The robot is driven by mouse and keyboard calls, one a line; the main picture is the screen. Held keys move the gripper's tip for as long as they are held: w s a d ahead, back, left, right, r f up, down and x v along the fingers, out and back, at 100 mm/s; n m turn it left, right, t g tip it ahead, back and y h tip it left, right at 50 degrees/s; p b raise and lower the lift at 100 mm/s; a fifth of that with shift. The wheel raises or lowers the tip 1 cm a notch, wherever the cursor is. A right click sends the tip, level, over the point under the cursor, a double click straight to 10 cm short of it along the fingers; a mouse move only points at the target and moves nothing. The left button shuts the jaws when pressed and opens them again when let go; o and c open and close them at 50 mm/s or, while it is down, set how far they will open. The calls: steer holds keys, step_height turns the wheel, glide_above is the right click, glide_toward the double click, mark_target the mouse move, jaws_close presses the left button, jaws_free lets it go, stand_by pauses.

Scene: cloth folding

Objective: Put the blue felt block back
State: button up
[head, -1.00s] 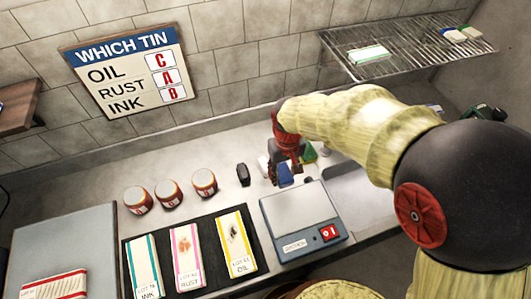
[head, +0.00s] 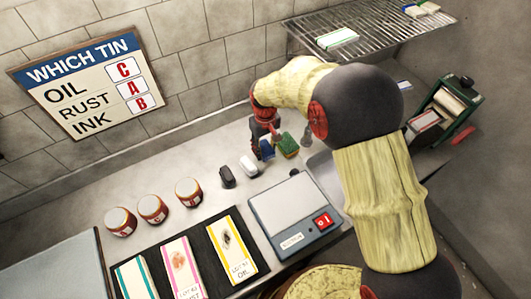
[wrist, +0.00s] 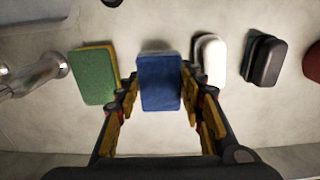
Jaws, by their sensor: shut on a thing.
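The blue felt block (wrist: 160,82) is between the fingers of my gripper (wrist: 160,100) in the wrist view, and the gripper is shut on it. In the head view the blue block (head: 267,149) shows small below my gripper (head: 262,138), at the back of the counter. A green and yellow sponge (wrist: 95,77) is just left of it in the wrist view, and a white block (wrist: 211,60) is just right. I cannot tell whether the blue block touches the counter.
A black block (wrist: 266,60) lies beyond the white one. Several tins (head: 152,208) stand in a row on the counter. A grey device with a red switch (head: 296,213) sits in front. A metal tap (wrist: 40,74) is beside the sponge. A wire rack (head: 370,40) hangs above.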

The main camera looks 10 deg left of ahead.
mark_target(266, 152)
steer(key=shift+w+f, duration=0.3)
steer(key=shift+f, duration=0.1)
steer(key=shift+w+f+b, duration=0.15)
steer(key=shift+f+b, duration=0.1)
steer(key=shift+f, duration=0.65)
steer(key=shift+w+f+b, duration=0.15)
steer(key=shift+f+b, duration=0.05)
steer(key=shift+f, duration=0.7)
steer(key=shift+d, duration=0.1)
steer(key=shift+f, duration=0.15)
steer(key=o, duration=1)
